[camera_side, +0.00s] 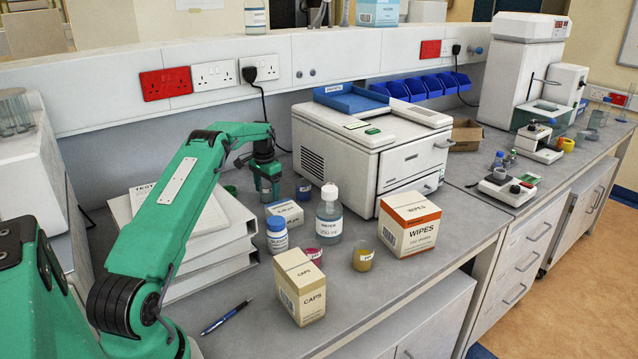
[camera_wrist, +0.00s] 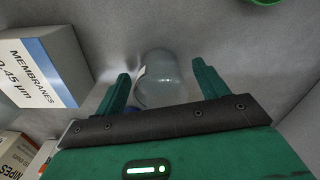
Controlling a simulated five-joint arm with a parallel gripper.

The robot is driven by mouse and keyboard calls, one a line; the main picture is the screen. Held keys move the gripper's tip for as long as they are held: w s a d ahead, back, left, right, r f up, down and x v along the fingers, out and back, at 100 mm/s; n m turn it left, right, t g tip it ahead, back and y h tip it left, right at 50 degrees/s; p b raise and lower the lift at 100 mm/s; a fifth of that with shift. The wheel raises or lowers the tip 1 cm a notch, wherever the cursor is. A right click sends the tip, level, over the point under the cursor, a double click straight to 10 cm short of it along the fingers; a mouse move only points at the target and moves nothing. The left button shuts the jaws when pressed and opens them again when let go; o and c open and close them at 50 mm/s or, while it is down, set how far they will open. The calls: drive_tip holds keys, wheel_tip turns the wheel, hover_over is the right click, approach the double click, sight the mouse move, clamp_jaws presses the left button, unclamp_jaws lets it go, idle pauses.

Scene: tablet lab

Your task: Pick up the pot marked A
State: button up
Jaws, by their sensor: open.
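A clear, greyish pot (camera_wrist: 162,82) shows in the wrist view between the two green fingers of my gripper (camera_wrist: 160,76). The fingers are open and apart, with a gap on each side of the pot. A pale label edge shows on its left side; I cannot read a letter. In the side view my gripper (camera_side: 266,182) points down at the bench behind the membranes box and largely hides this pot. Other pots are a blue one (camera_side: 303,189), a pink one (camera_side: 314,256), a yellow one (camera_side: 363,259) and a green one (camera_side: 231,190). No A is legible.
A membranes box (camera_wrist: 45,68) stands close left of the fingers in the wrist view. A white-capped water bottle (camera_side: 329,222), blue-capped bottle (camera_side: 277,240), wipes box (camera_side: 408,226) and caps box (camera_side: 300,287) stand nearer the front. A white machine (camera_side: 365,150) stands to the right.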

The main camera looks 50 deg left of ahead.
drive_tip(key=shift+f, duration=0.35)
drive_tip(key=c, duration=1.1)
drive_tip(key=shift+r, duration=0.2)
drive_tip(key=shift+r, duration=1.4)
drive_tip(key=w+d+r, duration=0.1)
drive_tip(key=d+r, duration=0.1)
drive_tip(key=d, duration=0.1)
drive_tip(key=d+r, duration=0.3)
drive_tip(key=d, duration=0.1)
drive_tip(key=w+d+r, duration=0.1)
drive_tip(key=d+r, duration=0.2)
drive_tip(key=d, duration=0.1)
drive_tip(key=shift+w+d, duration=0.2)
drive_tip(key=shift+w, duration=0.15)
